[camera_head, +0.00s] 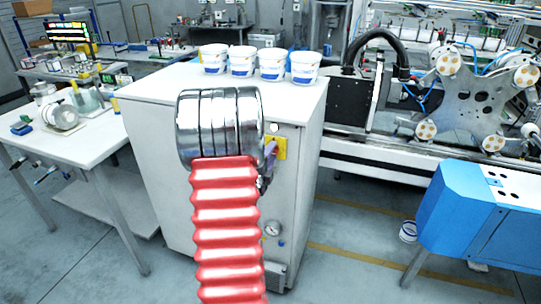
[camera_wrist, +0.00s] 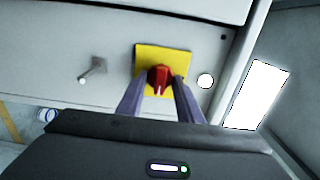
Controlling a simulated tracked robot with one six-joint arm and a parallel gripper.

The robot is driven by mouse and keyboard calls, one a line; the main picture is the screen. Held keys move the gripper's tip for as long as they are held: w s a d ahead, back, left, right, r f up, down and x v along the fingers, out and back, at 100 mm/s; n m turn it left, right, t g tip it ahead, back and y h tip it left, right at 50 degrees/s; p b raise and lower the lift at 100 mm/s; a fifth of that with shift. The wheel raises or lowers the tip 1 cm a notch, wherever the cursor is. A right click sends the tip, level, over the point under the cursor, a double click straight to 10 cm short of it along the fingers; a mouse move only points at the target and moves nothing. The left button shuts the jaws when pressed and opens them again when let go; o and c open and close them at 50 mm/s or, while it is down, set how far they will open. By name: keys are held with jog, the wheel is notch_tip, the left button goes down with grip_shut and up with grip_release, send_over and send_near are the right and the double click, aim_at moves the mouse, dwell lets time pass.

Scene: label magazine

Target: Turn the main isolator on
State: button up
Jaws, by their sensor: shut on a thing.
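The main isolator is a red rotary knob (camera_wrist: 159,77) on a yellow plate (camera_wrist: 178,57), set in the grey panel of the white cabinet. In the wrist view my gripper (camera_wrist: 159,90) has one finger on each side of the knob and is shut on it. In the head view the yellow plate (camera_head: 281,146) shows at the cabinet's front, and my gripper (camera_head: 270,156) reaches it from the left. The knob is hidden there behind my gripper and my arm, which covers much of the cabinet front.
The white cabinet (camera_head: 150,130) carries several white tubs (camera_head: 241,62) on top. A lever-like handle (camera_wrist: 93,69) sticks out left of the plate in the wrist view. A blue machine (camera_head: 455,215) stands at right, a white table (camera_head: 75,140) at left.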

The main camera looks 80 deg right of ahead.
jog(key=shift+s+f, duration=0.1)
dwell(0.3)
jog(key=o, duration=1)
jog(key=a, duration=0.4)
jog(key=w+a, duration=0.1)
jog(key=a, duration=0.8)
jog(key=shift+w+a, duration=0.2)
jog(key=shift+a, duration=0.15)
